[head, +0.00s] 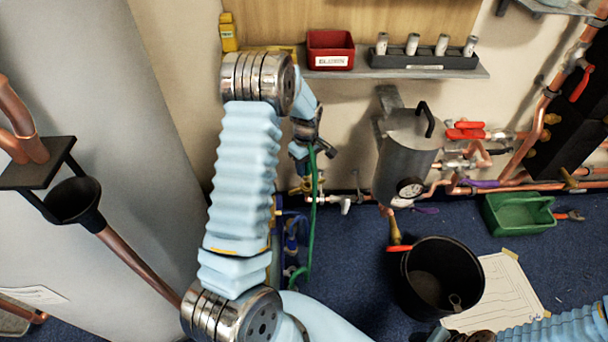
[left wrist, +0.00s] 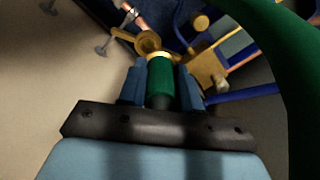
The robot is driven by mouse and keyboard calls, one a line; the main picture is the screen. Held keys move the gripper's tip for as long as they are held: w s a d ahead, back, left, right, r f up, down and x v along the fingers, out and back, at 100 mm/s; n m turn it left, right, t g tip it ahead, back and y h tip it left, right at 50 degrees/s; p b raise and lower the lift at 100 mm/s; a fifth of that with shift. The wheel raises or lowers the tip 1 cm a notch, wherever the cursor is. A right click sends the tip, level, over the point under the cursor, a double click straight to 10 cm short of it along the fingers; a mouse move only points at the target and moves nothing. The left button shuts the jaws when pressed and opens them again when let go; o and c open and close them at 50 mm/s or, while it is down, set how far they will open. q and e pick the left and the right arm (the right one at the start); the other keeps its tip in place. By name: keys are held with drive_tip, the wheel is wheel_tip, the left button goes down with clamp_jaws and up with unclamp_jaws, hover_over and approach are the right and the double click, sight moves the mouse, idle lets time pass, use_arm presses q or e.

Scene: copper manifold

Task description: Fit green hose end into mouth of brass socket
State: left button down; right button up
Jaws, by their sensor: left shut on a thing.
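My left gripper (left wrist: 161,88) is shut on the green hose end (left wrist: 160,76), which sits between its two blue fingers. A brass-coloured ring shows at the hose tip. The round mouth of the brass socket (left wrist: 147,41) lies just beyond the tip, slightly to its left; I cannot tell whether they touch. The green hose (left wrist: 290,60) loops along the right of the left wrist view. In the head view the left gripper (head: 301,158) is small and partly hidden near the wall pipes, and the green hose (head: 312,215) hangs below it. My right gripper is out of view.
A grey cylindrical tank (head: 405,160) with a gauge stands right of the left gripper. A black bucket (head: 408,285) and a green tray (head: 490,222) are on the blue floor. A shelf (head: 485,72) carries a red bin (head: 331,40). Blue floor between hose and bucket is clear.

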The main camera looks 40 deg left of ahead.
use_arm(q)
drive_tip(key=shift+w+a+f+b, duration=0.2)
drive_tip(key=shift+w+f+b, duration=0.25)
drive_tip(key=shift+f, duration=0.2)
drive_tip(key=shift+w+a+f+b, duration=0.2)
drive_tip(key=shift+w+f+b, duration=0.1)
drive_tip(key=shift+f+b, duration=0.35)
drive_tip(key=shift+w+a+f+b, duration=0.2)
drive_tip(key=shift+w+f+b, duration=0.2)
drive_tip(key=shift+f, duration=0.3)
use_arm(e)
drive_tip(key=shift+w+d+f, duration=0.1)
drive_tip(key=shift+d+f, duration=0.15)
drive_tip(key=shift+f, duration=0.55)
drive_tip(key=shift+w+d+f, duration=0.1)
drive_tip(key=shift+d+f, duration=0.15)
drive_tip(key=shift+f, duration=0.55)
use_arm(q)
drive_tip(key=shift+f, duration=0.2)
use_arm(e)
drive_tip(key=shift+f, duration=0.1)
